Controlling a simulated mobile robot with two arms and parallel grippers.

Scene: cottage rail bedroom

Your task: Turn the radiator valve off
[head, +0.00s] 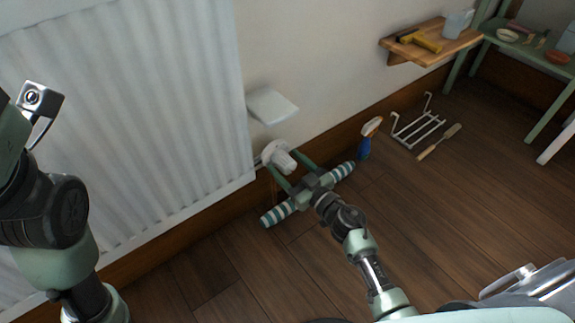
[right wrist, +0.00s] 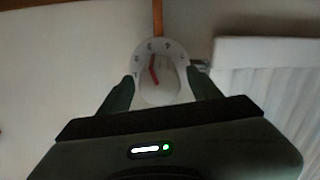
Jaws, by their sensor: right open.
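The radiator valve (head: 275,151) is a white round knob beside the lower right corner of the white radiator (head: 125,110). In the right wrist view its dial (right wrist: 172,50) faces me, with small dark marks around the rim and a red pointer near the middle, tilted a little left of upright. My right gripper (head: 283,162) is open, with one green finger on each side of the knob; it also shows in the right wrist view (right wrist: 160,78). I cannot tell whether the fingers touch the knob. My left arm stands at the left; its fingers are not visible.
A white shelf-like piece (head: 272,105) juts from the wall above the valve. A spray bottle (head: 366,143), a white rack (head: 418,128) and a brush (head: 440,142) are to the right. A wooden shelf (head: 450,45) holds tools.

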